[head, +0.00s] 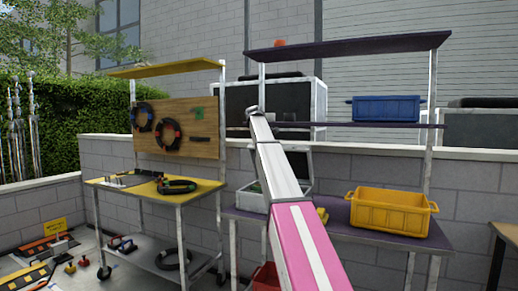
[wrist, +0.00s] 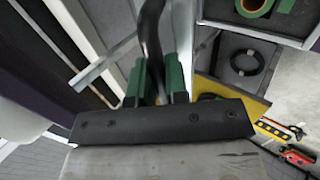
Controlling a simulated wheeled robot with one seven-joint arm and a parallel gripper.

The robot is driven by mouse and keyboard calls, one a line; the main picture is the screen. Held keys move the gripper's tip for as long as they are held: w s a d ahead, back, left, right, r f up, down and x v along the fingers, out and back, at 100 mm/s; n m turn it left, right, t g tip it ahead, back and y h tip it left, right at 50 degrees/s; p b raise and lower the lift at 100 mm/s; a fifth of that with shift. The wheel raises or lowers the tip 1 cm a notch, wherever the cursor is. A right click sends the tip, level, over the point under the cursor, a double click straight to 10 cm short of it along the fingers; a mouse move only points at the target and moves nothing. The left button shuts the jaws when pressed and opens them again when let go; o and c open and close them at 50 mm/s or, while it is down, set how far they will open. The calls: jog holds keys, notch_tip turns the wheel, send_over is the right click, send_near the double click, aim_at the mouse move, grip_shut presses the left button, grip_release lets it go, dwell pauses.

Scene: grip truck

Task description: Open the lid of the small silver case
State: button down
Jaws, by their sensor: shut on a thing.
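The small silver case (head: 254,203) stands on the purple bench, partly hidden behind my arm in the head view. Its lid (head: 298,165) shows as a raised, framed grey panel, tilted up at the back. In the wrist view my gripper (wrist: 155,90), with green fingers, is shut on a dark, curved strip (wrist: 152,38), which looks like a handle; I cannot tell its exact link to the lid. Part of the open case with a green tape roll (wrist: 254,8) shows at the upper right of the wrist view. I cannot make out my gripper in the head view.
A yellow crate (head: 390,213) stands on the purple bench (head: 345,236) right of my arm. A blue crate (head: 386,108) is on the shelf above. A yellow cart (head: 142,189) with cables stands to the left, a block wall behind.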

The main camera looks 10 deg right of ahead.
jog(key=shift+w+d+r, duration=0.3)
jog(key=shift+w+d, duration=0.3)
jog(key=shift+w, duration=0.2)
jog(key=shift+w+d+r, duration=0.3)
jog(key=shift+w+d, duration=0.25)
jog(key=shift+w, duration=0.2)
jog(key=c, duration=1.1)
grip_release()
jog(key=shift+c, duration=0.2)
jog(key=shift+r, duration=0.1)
jog(key=v, duration=1)
jog(key=shift+s+r, duration=0.2)
jog(key=shift+s, duration=0.05)
jog(key=shift+a, duration=0.1)
